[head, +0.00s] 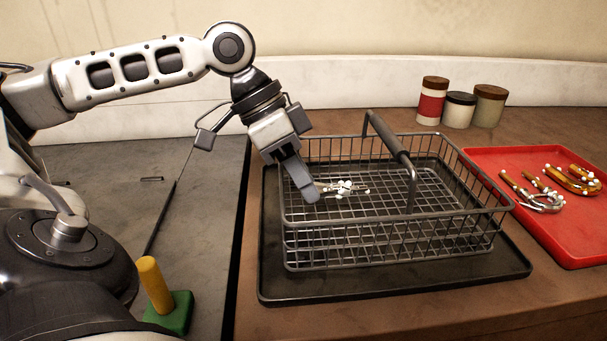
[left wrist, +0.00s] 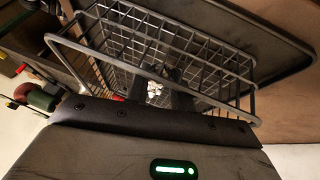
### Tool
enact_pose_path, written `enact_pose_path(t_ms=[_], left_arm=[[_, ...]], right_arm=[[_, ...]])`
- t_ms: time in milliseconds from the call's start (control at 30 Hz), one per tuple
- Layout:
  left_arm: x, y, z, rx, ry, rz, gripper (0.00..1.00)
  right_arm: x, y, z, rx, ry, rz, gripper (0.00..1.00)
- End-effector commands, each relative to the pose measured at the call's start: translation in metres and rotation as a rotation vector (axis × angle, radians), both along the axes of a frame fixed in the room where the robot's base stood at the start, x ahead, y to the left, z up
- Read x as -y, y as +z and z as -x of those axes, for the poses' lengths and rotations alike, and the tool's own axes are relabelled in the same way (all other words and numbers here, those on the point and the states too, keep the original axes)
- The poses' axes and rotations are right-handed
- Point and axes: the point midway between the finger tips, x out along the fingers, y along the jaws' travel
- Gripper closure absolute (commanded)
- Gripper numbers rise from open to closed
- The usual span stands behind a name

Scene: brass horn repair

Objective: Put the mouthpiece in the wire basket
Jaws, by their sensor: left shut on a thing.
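The wire basket (head: 395,215) is dark metal with a raised handle and stands on a black tray. My left gripper (head: 308,192) reaches down into the basket at its left side. It is shut on a small silver piece with white bits, the mouthpiece (head: 345,188), whose exact shape is hard to tell. The mouthpiece shows over the basket's inside; whether it touches the wire floor I cannot tell. In the left wrist view, the mouthpiece (left wrist: 154,91) is a bright spot by the dark fingers, with the basket (left wrist: 215,72) around it. My right gripper is not in view.
A black tray (head: 400,289) lies under the basket. A red tray (head: 560,235) at the right holds several brass and silver parts. Three lidded jars (head: 460,108) stand at the back. A yellow peg on a green base (head: 172,315) is at the lower left.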

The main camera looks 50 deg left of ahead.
Motion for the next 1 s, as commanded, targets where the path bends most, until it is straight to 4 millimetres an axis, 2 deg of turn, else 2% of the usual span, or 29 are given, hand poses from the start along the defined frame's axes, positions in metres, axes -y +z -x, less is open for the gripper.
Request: enact_pose_path(t_ms=[233,267,333,567,667,733,867,1000], left_arm=[[0.000,-0.005,0.000,0.001,0.001,0.000,1.00],[0.000,-0.005,0.000,0.000,0.000,-0.001,0.74],[0.000,-0.005,0.000,0.000,0.000,-0.001,0.55],[0.000,-0.005,0.000,0.000,0.000,-0.001,0.55],[0.000,0.001,0.000,0.002,0.000,0.000,0.55],[0.000,0.011,0.000,0.004,-0.001,0.000,0.55],[-0.012,0.030,0.005,0.004,0.006,-0.003,0.55],[-0.026,0.059,0.012,0.005,0.004,-0.001,0.55]], right_arm=[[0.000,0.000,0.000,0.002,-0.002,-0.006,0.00],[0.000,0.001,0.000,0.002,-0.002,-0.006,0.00],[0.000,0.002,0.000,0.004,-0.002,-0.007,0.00],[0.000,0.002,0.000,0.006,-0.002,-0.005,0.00],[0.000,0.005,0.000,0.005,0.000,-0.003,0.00],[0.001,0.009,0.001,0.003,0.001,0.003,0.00],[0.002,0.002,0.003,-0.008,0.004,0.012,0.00],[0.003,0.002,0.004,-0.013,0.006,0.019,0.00]])
